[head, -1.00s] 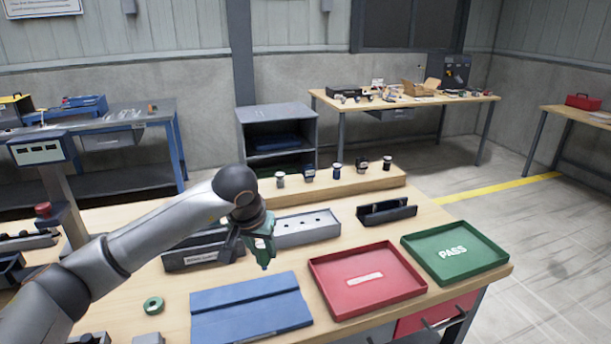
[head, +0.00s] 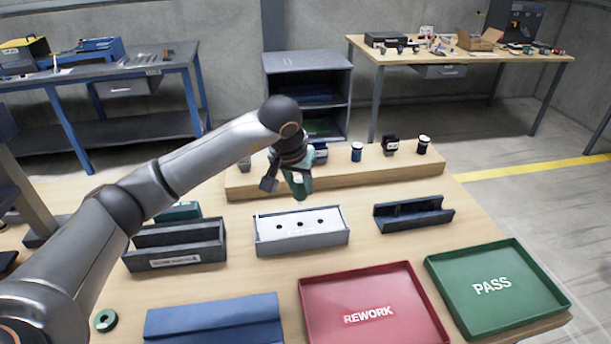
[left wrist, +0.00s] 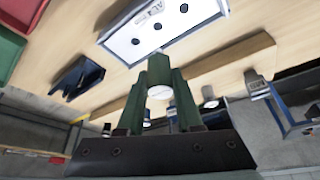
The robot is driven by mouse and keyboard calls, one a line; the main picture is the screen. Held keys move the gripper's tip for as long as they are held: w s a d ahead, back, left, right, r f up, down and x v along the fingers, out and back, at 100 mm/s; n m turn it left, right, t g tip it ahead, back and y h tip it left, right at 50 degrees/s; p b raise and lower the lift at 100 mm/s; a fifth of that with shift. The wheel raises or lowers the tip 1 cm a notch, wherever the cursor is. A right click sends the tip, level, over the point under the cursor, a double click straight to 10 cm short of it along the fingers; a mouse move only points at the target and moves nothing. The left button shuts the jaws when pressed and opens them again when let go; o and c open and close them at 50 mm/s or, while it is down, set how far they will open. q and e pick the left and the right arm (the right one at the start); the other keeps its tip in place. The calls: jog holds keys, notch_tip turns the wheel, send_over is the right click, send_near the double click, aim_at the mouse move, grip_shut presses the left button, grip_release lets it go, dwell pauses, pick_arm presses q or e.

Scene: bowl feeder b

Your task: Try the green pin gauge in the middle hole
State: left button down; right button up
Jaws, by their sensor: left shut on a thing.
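The grey gauge block (head: 301,240) with a white top stands mid-table in the head view. Its row of three dark holes includes the middle hole (head: 304,223). In the left wrist view the block (left wrist: 190,22) is at the top and the middle hole (left wrist: 158,26) shows empty. My left gripper (head: 298,190) is shut on the green pin gauge (left wrist: 159,70), held between its green fingers. The gauge has a pale round end. The gripper is above and slightly behind the block, apart from it. The gauge's far tip is hard to make out. My right gripper is not in view.
A raised wooden ledge (head: 350,172) behind the block bears several small dark and blue items. A dark open holder (head: 413,213) stands right of the block, a dark box (head: 175,249) left.

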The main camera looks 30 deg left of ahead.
aim_at(297, 197)
pick_arm(q)
jog(key=shift+s+r, duration=0.1)
jog(key=shift+s, duration=0.1)
jog(key=shift+f+b, duration=2.1)
jog(key=shift+f, duration=0.65)
jog(key=shift+f+b, duration=0.95)
jog(key=shift+f, duration=0.25)
dwell(0.9)
jog(key=shift+r+p, duration=1.7)
jog(key=shift+r, duration=0.8)
